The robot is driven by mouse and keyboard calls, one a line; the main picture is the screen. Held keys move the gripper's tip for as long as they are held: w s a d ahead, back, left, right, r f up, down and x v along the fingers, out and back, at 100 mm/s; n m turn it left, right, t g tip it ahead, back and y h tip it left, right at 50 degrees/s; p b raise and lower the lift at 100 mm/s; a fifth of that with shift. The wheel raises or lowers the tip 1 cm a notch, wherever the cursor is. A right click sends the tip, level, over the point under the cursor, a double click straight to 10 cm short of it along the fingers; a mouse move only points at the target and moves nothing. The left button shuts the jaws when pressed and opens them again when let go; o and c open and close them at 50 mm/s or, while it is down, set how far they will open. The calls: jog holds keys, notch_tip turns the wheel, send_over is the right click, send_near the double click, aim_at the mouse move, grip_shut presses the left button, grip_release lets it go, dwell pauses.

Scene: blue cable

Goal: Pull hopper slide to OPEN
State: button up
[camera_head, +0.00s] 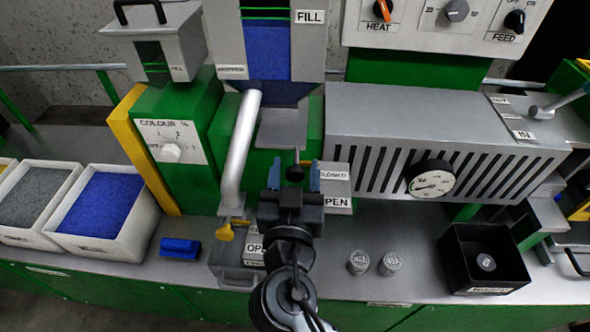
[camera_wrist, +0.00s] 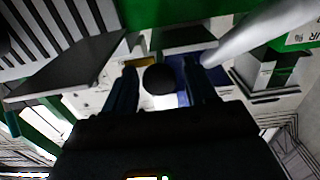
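The hopper slide's black knob (camera_head: 295,173) stands below the hopper (camera_head: 266,50), which holds blue material behind its window. In the wrist view the round knob (camera_wrist: 160,79) lies between the fingertips, with light gaps beside it. My gripper (camera_head: 294,178) is open, its two blue fingers on either side of the knob; it also shows in the wrist view (camera_wrist: 160,85). I cannot tell whether a finger touches the knob. A CLOSED label (camera_head: 336,175) and an OPEN label (camera_head: 337,202) are right of my gripper. My wrist hides the slide's near part.
A slotted grey housing with a gauge (camera_head: 432,181) is at right.

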grip_shut()
dwell(0.3)
jog(key=shift+s+f, duration=0.15)
jog(key=shift+s, duration=0.1)
jog(key=s+b, duration=0.4)
jog(key=s, duration=0.1)
jog(key=shift+a, duration=0.1)
jog(key=shift+s, duration=0.45)
jog(key=shift+o, duration=0.3)
grip_release()
